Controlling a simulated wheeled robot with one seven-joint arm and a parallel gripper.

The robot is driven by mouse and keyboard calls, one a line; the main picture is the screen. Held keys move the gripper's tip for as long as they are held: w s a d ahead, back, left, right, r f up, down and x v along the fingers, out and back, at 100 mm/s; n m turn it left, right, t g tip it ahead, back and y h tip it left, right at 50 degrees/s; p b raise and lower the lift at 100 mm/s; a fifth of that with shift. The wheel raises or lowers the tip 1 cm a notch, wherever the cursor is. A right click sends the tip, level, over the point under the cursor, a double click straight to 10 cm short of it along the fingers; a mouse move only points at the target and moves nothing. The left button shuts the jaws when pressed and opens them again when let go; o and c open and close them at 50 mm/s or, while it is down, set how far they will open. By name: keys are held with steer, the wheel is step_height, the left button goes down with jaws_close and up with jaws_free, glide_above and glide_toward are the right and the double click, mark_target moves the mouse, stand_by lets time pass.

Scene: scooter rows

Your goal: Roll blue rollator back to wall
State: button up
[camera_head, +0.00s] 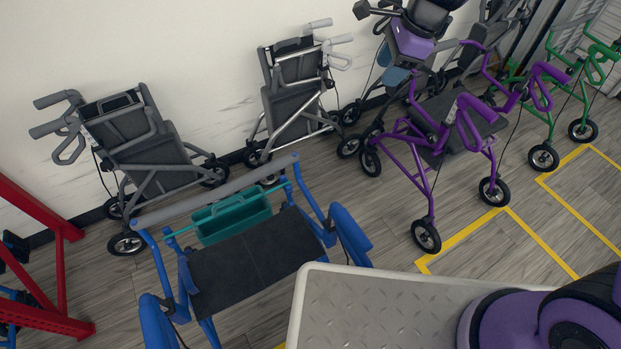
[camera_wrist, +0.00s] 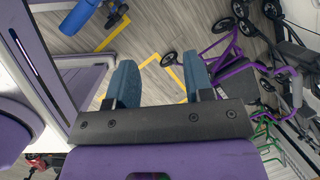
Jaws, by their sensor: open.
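The blue rollator (camera_head: 255,255) stands upright in the lower left-centre of the head view, with a dark seat, a teal basket and a grey backrest bar. Its blue handles point toward me, and its lower parts are cut off or hidden. The white wall (camera_head: 190,60) runs behind it, with folded grey walkers in between. My gripper (camera_wrist: 160,65) shows in the wrist view with two blue-grey fingers apart and nothing between them. A blue part (camera_wrist: 80,14), apparently of the rollator, shows at the upper left there, apart from the fingers. My gripper is out of the head view.
A grey rollator (camera_head: 145,160) and a silver one (camera_head: 295,95) stand along the wall. A purple rollator (camera_head: 440,135) stands right, a green one (camera_head: 582,75) farther right. A red frame (camera_head: 60,270) is at left. Yellow floor lines (camera_head: 545,240) mark open floor at right.

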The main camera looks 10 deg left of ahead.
steer(key=w+a+f+m+g, duration=0.1)
steer(key=a+f+m, duration=0.3)
steer(key=f, duration=0.5)
steer(key=a+f+m, duration=0.3)
steer(key=a+f, duration=0.2)
steer(key=f, duration=0.4)
steer(key=m+g+h, duration=0.1)
steer(key=m+h, duration=0.1)
steer(key=m, duration=0.4)
glide_toward(311, 197)
steer(key=f, duration=0.3)
steer(key=a+f, duration=0.1)
steer(key=f, duration=0.2)
steer(key=s+f, duration=0.1)
steer(key=f, duration=0.3)
steer(key=shift+a, duration=0.3)
steer(key=shift+c, duration=0.2)
